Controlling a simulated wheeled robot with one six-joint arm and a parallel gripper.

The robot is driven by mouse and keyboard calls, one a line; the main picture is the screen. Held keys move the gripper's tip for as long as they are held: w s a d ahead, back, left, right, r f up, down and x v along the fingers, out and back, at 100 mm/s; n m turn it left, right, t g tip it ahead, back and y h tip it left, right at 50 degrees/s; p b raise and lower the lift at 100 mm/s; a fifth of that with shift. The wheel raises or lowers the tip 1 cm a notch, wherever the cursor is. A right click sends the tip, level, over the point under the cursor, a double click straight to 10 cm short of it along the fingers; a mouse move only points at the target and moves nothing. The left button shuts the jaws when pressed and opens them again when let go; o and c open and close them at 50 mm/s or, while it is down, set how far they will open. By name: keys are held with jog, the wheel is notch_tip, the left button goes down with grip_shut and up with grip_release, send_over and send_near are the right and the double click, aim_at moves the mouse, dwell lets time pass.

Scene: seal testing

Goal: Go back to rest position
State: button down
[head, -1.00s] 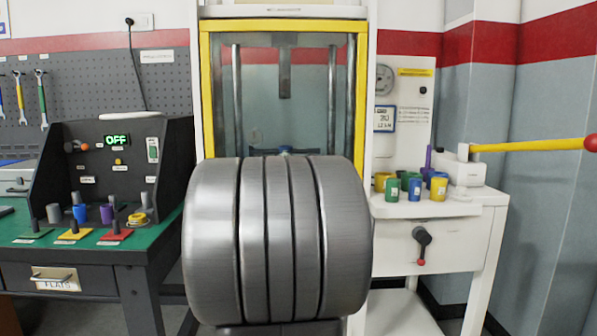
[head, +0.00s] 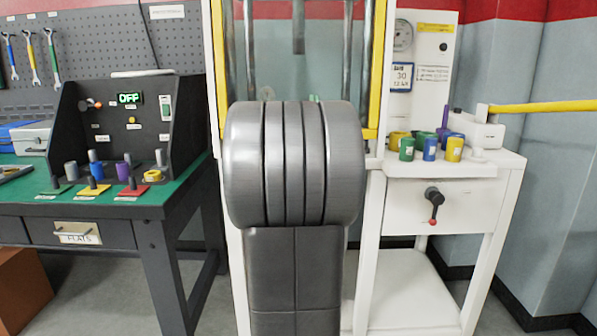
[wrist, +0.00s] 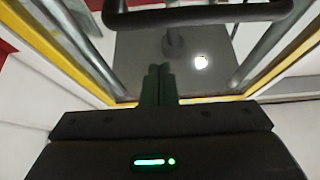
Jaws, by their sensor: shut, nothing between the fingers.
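My gripper (wrist: 159,72) shows in the wrist view with its two dark fingers together and nothing between them. It points toward the yellow-framed test machine, with a grey plate (wrist: 205,50) and a dark bar (wrist: 200,14) beyond the fingertips. In the head view, the large grey ribbed cylinder of my own arm covers the middle of the picture. It hides my gripper and the lower part of the yellow-framed machine (head: 220,70).
A green-topped bench (head: 70,205) with a black control panel (head: 125,130) reading OFF stands at the left. A white table (head: 465,165) with several coloured cups and a yellow lever (head: 540,107) stands at the right. Open floor shows at the lower left and right.

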jog(key=w+f, duration=0.1)
jog(key=w+f+b, duration=0.1)
jog(key=f, duration=0.1)
jog(key=shift+f, duration=0.1)
dwell(0.5)
